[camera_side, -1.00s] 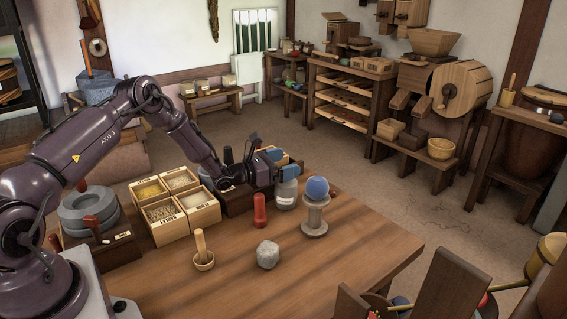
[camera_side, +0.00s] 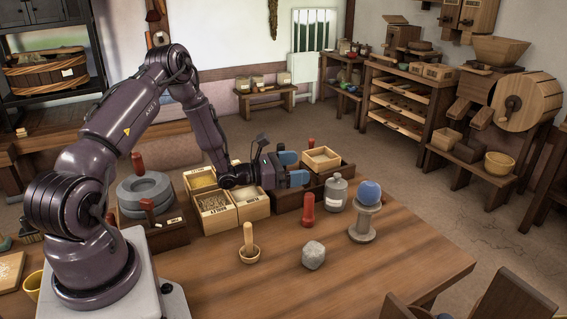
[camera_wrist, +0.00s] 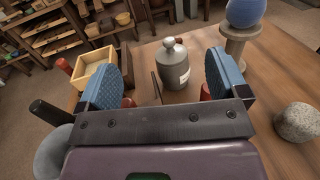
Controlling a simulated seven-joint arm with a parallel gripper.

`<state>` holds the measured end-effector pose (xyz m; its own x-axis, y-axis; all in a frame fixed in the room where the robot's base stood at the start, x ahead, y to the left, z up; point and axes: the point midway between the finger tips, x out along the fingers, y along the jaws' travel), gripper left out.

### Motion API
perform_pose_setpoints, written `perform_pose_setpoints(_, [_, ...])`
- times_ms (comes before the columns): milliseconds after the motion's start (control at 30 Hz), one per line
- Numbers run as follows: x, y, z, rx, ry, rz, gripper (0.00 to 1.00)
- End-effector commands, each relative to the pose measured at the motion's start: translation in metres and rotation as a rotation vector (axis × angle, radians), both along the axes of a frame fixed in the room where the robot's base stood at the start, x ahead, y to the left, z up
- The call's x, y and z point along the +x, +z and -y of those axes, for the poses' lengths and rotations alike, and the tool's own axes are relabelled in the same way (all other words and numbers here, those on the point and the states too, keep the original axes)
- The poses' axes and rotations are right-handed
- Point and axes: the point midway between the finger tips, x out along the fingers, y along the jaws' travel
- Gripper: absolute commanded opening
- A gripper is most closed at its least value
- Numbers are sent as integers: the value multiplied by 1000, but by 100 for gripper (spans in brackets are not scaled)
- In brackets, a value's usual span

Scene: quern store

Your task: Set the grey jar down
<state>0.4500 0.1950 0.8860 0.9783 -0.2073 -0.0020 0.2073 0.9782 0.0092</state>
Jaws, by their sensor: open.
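The grey jar (camera_side: 336,194) stands upright on the wooden table, between a red peg and a grey stand. It has a knobbed lid and a pale label, and it also shows in the wrist view (camera_wrist: 174,68). My gripper (camera_side: 297,168) is open and empty, with blue pads, to the left of the jar in the side view and apart from it. In the wrist view the fingers (camera_wrist: 167,76) are spread wide, and the jar stands beyond them, seen in the gap.
A blue ball (camera_side: 368,192) rests on the grey stand (camera_side: 362,226) right of the jar. Open boxes (camera_side: 250,204) line the back. The table's right front is clear.

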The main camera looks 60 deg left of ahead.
Motion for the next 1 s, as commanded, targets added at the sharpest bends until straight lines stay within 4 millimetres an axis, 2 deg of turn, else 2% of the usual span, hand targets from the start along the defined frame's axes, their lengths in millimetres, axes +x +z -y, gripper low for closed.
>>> perform_pose_setpoints(67, [1, 14, 13, 38, -61, 8, 92])
perform_pose_setpoints(133, [4, 35, 35, 107, -165, 19, 92])
perform_pose_setpoints(267, [-4, 86, 98, 322, -458, 40, 92])
perform_pose_setpoints(300, [-11, 100, 119, 403, -557, 47, 92])
perform_pose_setpoints(400, [-38, 130, 165, 614, -789, 64, 92])
perform_pose_setpoints(533, [-83, 157, 207, 913, -1055, 91, 92])
perform_pose_setpoints(633, [-120, 172, 226, 1159, -1228, 118, 92])
perform_pose_setpoints(733, [-156, 184, 234, 1421, -1370, 147, 92])
perform_pose_setpoints(900, [-207, 202, 228, 1892, -1528, 202, 92])
perform_pose_setpoints(1000, [-228, 212, 218, 2152, -1565, 232, 92])
